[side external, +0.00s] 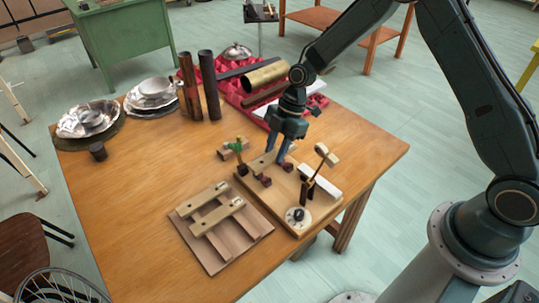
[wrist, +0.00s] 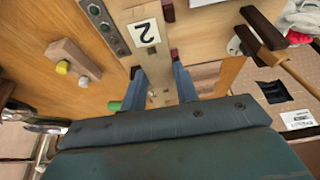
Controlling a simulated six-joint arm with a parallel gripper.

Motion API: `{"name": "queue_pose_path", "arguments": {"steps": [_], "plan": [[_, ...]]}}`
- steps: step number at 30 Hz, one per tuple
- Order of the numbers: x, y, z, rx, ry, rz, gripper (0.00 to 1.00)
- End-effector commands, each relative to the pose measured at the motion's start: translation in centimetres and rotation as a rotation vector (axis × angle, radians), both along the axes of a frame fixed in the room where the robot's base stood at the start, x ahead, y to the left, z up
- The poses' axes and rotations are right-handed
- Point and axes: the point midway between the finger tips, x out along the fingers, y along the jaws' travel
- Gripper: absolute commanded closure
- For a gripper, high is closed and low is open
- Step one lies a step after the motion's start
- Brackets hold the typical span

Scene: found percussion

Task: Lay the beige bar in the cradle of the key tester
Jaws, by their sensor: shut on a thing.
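The beige bar (side external: 262,161) is between the blue fingers of my gripper (side external: 278,160), over the back part of the key tester (side external: 268,200). In the wrist view the bar (wrist: 155,65) runs lengthwise between the fingertips (wrist: 158,68) and bears a white label with a 2. Dark red blocks of the cradle show close beside the bar in the wrist view (wrist: 174,55) and at the tester in the side view (side external: 265,181). I cannot tell whether the bar touches the cradle or is slightly above it.
A mallet (side external: 324,155) on a post and a white block (side external: 320,182) stand right of the cradle; a dial (side external: 298,216) is in front. A green part (side external: 236,146) is close on the left. A rack with other bars (side external: 240,240) lies front left. Tubes (side external: 209,85) stand behind.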

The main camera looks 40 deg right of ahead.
Motion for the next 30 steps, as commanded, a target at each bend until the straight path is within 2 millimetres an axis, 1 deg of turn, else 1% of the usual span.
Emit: {"name": "queue_pose_path", "arguments": {"steps": [6,10,24,25,28,30], "plan": [[-0.1,0.0,-2.6,0.001,0.003,0.000,0.97],[0.0,0.0,-3.6,0.001,0.001,0.000,0.97],[0.0,0.0,-4.0,0.000,0.000,0.000,0.97],[0.0,0.0,-4.1,0.000,0.001,0.000,0.68],[0.0,0.0,-4.0,0.000,0.000,0.000,0.48],[0.0,0.0,-4.0,0.000,0.000,0.000,0.48]]}}
